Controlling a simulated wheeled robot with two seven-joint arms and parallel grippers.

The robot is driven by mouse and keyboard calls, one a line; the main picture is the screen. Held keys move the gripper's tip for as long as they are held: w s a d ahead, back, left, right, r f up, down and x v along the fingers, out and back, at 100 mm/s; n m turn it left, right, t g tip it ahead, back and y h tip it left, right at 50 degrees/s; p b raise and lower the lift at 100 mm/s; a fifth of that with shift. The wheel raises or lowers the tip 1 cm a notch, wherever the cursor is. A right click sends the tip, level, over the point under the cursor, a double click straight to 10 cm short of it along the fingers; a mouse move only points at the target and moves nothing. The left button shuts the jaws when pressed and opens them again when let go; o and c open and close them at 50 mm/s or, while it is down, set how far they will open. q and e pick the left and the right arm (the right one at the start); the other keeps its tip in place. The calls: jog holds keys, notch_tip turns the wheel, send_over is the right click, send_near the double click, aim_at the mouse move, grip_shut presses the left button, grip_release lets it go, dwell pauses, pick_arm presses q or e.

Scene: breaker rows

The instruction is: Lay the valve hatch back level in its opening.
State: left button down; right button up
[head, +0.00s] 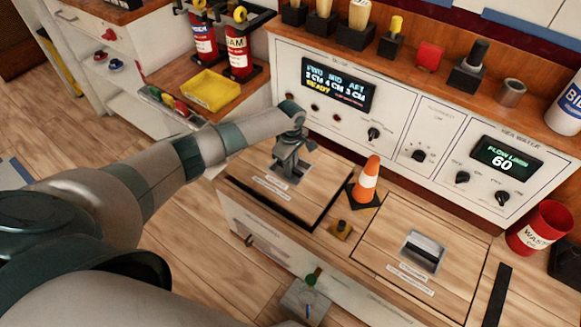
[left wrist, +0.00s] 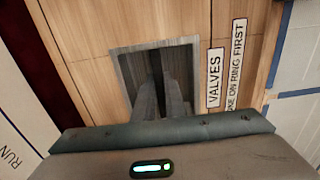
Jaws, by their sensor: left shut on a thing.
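The valve hatch (head: 317,192) is a square wooden panel at the middle of the head view; its label reads VALVES in the left wrist view (left wrist: 198,15). A dark gap shows along its front and right edges, so it looks slightly raised or tilted; how much I cannot tell. My left gripper (head: 288,172) reaches down into the grey recess in the hatch and is shut on its handle. In the left wrist view the fingers (left wrist: 162,92) are inside the recess, and the handle is mostly hidden. My right gripper is not in view.
An orange and white cone (head: 368,182) stands on a black base close to the hatch's right side. A second hatch (head: 388,242) with a recessed handle is to the right. The control panel (head: 400,128) rises behind.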

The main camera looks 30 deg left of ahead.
pick_arm(q)
jog(key=shift+r+p, duration=0.15)
jog(key=shift+p, duration=0.4)
dwell(0.6)
jog(key=shift+f+b, duration=0.6)
jog(key=shift+f, duration=0.7)
jog(key=shift+r, duration=0.1)
dwell(0.4)
